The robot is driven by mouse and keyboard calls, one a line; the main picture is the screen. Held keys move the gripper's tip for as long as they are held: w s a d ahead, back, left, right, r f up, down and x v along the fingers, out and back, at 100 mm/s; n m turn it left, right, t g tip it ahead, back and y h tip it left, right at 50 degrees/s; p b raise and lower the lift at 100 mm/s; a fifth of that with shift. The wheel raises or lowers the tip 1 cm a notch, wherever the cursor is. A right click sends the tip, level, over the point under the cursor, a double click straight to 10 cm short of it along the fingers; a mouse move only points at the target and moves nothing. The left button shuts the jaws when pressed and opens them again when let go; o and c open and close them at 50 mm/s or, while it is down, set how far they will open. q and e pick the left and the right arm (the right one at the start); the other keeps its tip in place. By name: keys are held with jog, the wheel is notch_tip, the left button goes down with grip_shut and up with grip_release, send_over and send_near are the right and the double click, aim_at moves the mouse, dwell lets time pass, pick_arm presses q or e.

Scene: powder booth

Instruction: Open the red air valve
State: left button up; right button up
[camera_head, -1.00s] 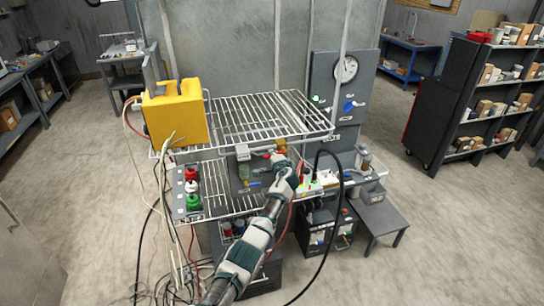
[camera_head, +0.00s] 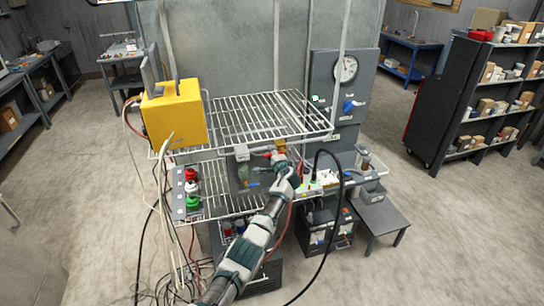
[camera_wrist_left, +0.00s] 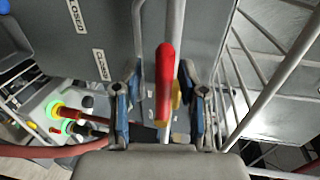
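The red air valve shows in the left wrist view as a red lever handle (camera_wrist_left: 165,82) standing upright in the picture between my fingers. In the head view only a small red bit of the valve (camera_head: 267,155) shows beside the gripper; the rest is hidden. My left gripper (camera_head: 279,159) is at the panel under the wire shelf. In the left wrist view its two blue-grey fingers (camera_wrist_left: 160,80) are apart, one on each side of the handle, with a visible gap on both sides. My right gripper is not in view.
A wire shelf (camera_head: 262,113) with a yellow box (camera_head: 175,113) lies above the gripper. A black hose (camera_head: 341,190) loops just right of it. A grey plate with a CLOSED label (camera_wrist_left: 76,17) is near the fingers.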

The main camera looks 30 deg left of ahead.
pick_arm(q)
jog(key=shift+s, duration=0.1)
jog(key=shift+s+r, duration=0.1)
jog(key=v, duration=1.1)
jog(key=shift+d, duration=0.35)
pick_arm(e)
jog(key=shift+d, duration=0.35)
pick_arm(q)
jog(key=shift+s, duration=0.1)
